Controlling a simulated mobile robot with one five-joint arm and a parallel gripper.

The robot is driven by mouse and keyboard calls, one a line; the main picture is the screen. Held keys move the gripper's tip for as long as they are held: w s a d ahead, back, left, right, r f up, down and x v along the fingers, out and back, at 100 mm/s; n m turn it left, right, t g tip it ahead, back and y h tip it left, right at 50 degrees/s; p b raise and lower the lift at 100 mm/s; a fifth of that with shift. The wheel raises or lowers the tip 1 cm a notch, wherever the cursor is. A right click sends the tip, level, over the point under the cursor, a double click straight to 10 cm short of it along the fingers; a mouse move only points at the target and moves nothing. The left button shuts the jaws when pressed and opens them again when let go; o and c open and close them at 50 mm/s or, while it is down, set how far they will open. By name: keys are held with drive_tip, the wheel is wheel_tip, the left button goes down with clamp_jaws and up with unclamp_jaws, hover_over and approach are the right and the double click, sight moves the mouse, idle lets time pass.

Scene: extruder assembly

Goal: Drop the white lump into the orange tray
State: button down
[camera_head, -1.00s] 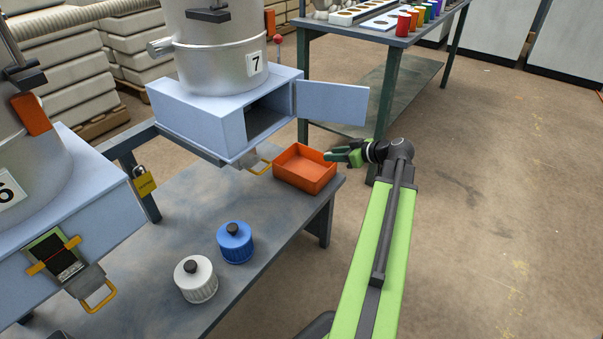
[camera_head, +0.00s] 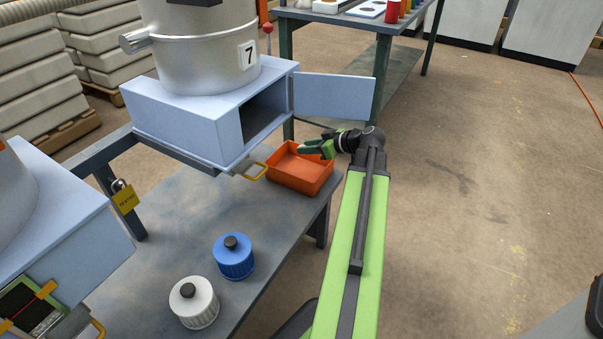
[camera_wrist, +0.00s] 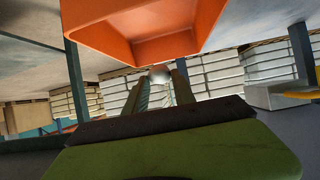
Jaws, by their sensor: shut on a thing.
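The orange tray (camera_head: 300,176) sits at the far right corner of the grey workbench, below the open door of the number 7 housing. My gripper (camera_head: 308,150) is over the tray's back right rim, pointing left. The tray also shows in the wrist view (camera_wrist: 165,48), close to the fingertips. The lump cannot be made out in the head view.
A white-lidded jar (camera_head: 194,302) and a blue-lidded jar (camera_head: 233,257) stand on the workbench (camera_head: 165,215). The open blue door (camera_head: 334,96) juts out just behind my gripper. A yellow padlock (camera_head: 125,197) hangs at left. The floor (camera_head: 480,180) at right is clear.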

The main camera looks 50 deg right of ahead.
wheel_tip(320, 180, down, 4)
drive_tip(key=shift+r+b, duration=0.25)
drive_tip(key=shift+b, duration=0.9)
drive_tip(key=shift+r, duration=0.1)
drive_tip(key=c, duration=1)
unclamp_jaws()
drive_tip(key=shift+o, duration=0.2)
drive_tip(key=shift+s+r, duration=0.1)
drive_tip(key=p+v, duration=0.8)
drive_tip(key=v, duration=0.9)
drive_tip(key=shift+s+p, duration=0.2)
drive_tip(key=shift+p, duration=0.1)
